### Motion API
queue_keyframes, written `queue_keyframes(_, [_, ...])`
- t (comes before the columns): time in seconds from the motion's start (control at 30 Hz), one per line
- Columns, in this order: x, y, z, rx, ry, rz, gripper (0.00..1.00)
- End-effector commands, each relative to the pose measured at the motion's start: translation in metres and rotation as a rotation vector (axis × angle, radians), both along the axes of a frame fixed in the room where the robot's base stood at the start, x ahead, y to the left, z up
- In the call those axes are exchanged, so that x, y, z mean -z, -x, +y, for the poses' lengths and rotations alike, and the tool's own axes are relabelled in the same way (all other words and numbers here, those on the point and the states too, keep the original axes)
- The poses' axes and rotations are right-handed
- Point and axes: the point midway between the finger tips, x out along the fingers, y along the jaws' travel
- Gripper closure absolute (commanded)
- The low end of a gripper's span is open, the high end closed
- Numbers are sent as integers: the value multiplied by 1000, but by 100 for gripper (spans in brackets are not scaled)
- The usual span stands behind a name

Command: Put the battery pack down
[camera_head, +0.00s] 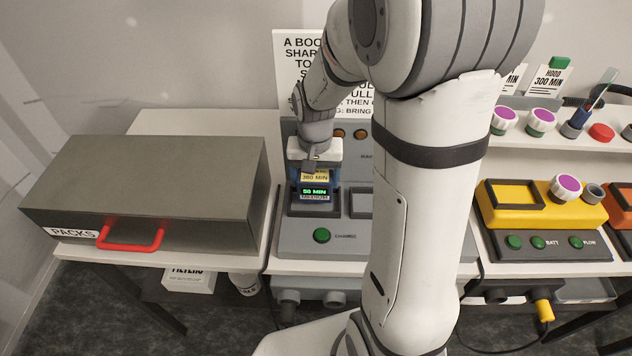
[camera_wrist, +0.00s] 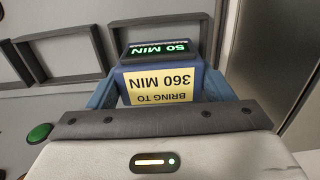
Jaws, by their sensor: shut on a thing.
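The battery pack (camera_head: 315,178) is blue with a yellow label reading "360 MIN"; in the wrist view (camera_wrist: 160,85) the label reads "BRING TO 360 MIN". A lit green display reads "50 MIN" at the label's edge. My gripper (camera_head: 315,170) is shut on the pack, with blue fingers on both its sides, seen also in the wrist view (camera_wrist: 165,95). The pack is at the left bay of the grey charger (camera_head: 290,247). I cannot tell whether it is seated in the bay or just above it.
An empty framed bay (camera_head: 361,203) lies right of the pack. A green button (camera_head: 322,235) is in front. A grey box (camera_head: 160,190) labelled "PACKS" with a red handle (camera_head: 132,236) stands at left. A yellow unit (camera_head: 540,207) is at right. My arm hides the middle.

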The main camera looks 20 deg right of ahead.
Motion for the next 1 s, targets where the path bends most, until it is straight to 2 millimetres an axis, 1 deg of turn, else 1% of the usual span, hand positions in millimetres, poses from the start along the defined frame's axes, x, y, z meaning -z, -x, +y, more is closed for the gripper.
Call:
queue_keyframes(0.03, [8,1,0,-1,0,5,67])
queue_keyframes(0.1, [16,1,1,-2,0,4,67])
queue_keyframes(0.17, [21,0,1,-3,0,2,67])
queue_keyframes(0.47, [24,0,1,-4,0,-1,67])
queue_keyframes(0.57, [27,0,2,-4,0,0,67])
queue_keyframes(0.6, [27,0,2,-4,0,1,24])
queue_keyframes(0.83, [27,0,2,-4,0,1,5])
queue_keyframes(0.87, [27,0,2,-4,0,1,4])
queue_keyframes(1.0, [27,0,2,-5,0,1,4])
